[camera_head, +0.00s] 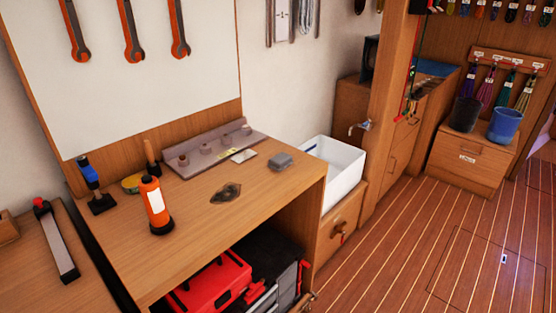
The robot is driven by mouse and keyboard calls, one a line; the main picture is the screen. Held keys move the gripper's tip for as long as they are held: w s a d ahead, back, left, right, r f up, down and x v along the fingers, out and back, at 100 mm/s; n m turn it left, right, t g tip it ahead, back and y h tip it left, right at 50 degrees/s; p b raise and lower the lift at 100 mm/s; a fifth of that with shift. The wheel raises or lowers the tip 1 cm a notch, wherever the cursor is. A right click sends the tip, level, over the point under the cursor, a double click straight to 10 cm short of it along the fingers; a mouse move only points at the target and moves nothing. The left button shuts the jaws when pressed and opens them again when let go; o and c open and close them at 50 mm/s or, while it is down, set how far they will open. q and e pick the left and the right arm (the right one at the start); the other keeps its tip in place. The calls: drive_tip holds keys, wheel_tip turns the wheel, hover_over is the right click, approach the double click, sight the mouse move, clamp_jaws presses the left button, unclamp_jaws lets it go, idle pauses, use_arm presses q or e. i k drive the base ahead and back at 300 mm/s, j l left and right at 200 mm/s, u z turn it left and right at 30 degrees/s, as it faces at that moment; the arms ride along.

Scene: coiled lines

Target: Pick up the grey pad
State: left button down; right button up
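A small grey pad (281,160) lies on the wooden workbench (262,204), near its back right corner. It is a low block with a slightly lighter top, and nothing covers it. A small pale flat piece (243,156) lies to its left, apart from it. Neither of my grippers is in view.
A grey rack (195,158) runs along the bench's back edge. The bench's front right is clear. A red toolbox (212,283) sits below.

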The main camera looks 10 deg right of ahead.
sight(281, 161)
drive_tip(key=l+u, duration=0.1)
drive_tip(key=u, duration=0.25)
drive_tip(key=l+u, duration=0.1)
drive_tip(key=u, duration=0.25)
drive_tip(key=l+u, duration=0.15)
drive_tip(key=u, duration=0.2)
drive_tip(key=l+u, duration=0.25)
drive_tip(key=k+l+u, duration=0.1)
drive_tip(key=l+u, duration=0.2)
drive_tip(key=l, duration=0.15)
drive_tip(key=k+l, duration=0.1)
drive_tip(key=l, duration=0.3)
drive_tip(key=k+l+u, duration=0.1)
drive_tip(key=l, duration=0.3)
